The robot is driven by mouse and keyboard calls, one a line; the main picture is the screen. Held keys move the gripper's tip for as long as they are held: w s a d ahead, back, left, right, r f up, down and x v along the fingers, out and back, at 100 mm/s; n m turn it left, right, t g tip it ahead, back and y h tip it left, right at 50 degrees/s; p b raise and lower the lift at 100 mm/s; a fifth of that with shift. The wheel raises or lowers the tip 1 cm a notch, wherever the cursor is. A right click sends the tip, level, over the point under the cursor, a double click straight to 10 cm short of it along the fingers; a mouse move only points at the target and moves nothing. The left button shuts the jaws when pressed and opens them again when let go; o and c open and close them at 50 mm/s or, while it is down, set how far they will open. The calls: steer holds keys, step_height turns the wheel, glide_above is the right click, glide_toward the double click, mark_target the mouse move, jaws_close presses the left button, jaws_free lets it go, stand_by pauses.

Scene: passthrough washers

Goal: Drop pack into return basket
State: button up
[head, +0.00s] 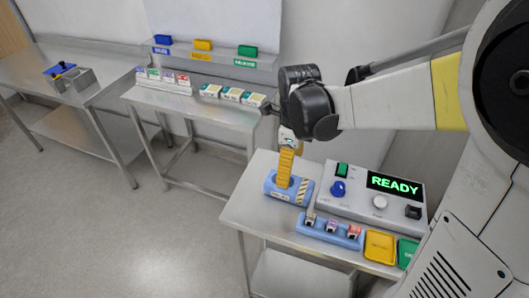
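My gripper (290,140) hangs over the right bench, above a blue block (273,187). A yellow ribbed piece (287,165) stands between the gripper's end and the block. I cannot tell whether it is held, or whether the fingers are open or shut. I cannot tell which item is the pack. Small boxes with coloured tops stand in a white rack (164,86) and in a row (232,95) on the middle bench. No basket is clearly marked as the return basket; a yellow tray (380,246) and a green tray (408,252) sit at the right bench's front edge.
A control box (365,195) with a READY display (394,185) stands on the right bench, behind a blue holder (330,229) with several small pieces. A metal box (73,80) is on the left table. Open floor lies left.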

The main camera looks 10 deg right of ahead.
mark_target(289, 187)
step_height(289, 187, down, 4)
steer(key=shift+s+d+f+b, duration=0.1)
steer(key=shift+b, duration=0.45)
step_height(289, 187, down, 5)
steer(key=shift+f+b, duration=0.15)
steer(key=shift+b, duration=1.1)
steer(key=c, duration=1.5)
